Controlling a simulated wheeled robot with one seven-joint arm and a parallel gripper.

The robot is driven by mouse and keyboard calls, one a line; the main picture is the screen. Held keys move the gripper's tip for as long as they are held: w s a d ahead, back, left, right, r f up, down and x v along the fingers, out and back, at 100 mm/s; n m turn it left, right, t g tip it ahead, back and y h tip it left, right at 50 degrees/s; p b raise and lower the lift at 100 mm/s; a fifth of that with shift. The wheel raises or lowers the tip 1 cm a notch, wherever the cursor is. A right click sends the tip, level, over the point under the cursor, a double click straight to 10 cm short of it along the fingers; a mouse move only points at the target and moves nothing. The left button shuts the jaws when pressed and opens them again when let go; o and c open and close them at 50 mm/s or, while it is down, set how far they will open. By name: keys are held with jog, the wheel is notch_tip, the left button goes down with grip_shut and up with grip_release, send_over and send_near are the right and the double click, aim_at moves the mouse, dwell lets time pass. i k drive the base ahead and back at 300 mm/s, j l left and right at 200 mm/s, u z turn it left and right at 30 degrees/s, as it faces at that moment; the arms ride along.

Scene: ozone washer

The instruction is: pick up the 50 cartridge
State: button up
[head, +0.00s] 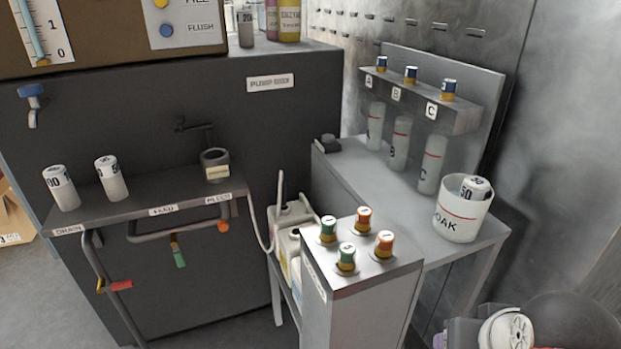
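A white cartridge (477,186) with a dark label reading 50 stands in the white SOAK beaker (459,226) on the grey side bench; only its upper part shows above the rim. Two other white cartridges stand on the dark shelf at the left: one cartridge (61,188) has a label ending in 00, and the other cartridge (111,179) has a number I cannot read clearly. My gripper is not in view.
A rack (430,108) with tubes A, B and C stands behind the beaker. A lower box (361,282) with several coloured knobs is in front. A small cup (215,165) is on the left shelf. A metal wall (552,130) rises at the right.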

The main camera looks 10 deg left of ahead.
aim_at(107, 168)
jog(key=u, duration=1.4)
jog(key=j+z, duration=0.2)
jog(key=j, duration=0.55)
jog(key=j+z, duration=0.2)
jog(key=j, duration=0.55)
jog(key=j+z, duration=0.2)
jog(key=j, duration=0.55)
jog(key=k+j+z, duration=0.2)
jog(key=j, duration=0.5)
